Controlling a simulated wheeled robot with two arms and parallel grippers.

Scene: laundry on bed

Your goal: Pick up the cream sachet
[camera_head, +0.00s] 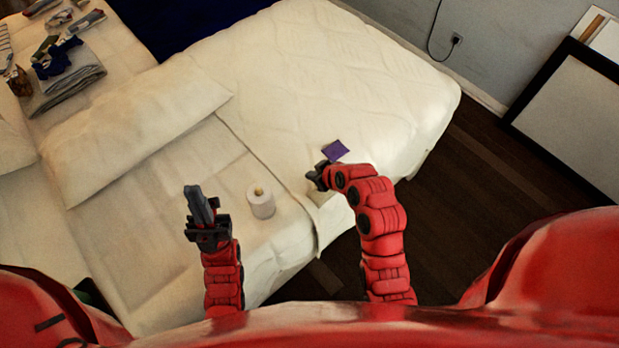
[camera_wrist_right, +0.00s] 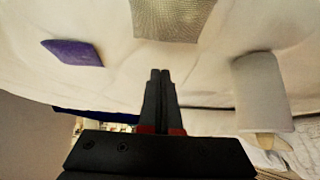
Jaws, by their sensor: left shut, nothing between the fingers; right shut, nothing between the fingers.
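A flat, textured cream sachet (camera_wrist_right: 172,18) lies on the bed's pale cover at the top of the right wrist view, its upper part cut off by the frame edge. My left gripper (camera_head: 199,193) is shut and empty over the bed, left of a white roll.
A purple sachet (camera_head: 335,151) lies just beyond my right gripper and also shows in the wrist view (camera_wrist_right: 72,52). The white roll (camera_head: 261,203) stands between my grippers. Folded clothes (camera_head: 68,88) lie far left. The quilt (camera_head: 330,65) beyond is clear.

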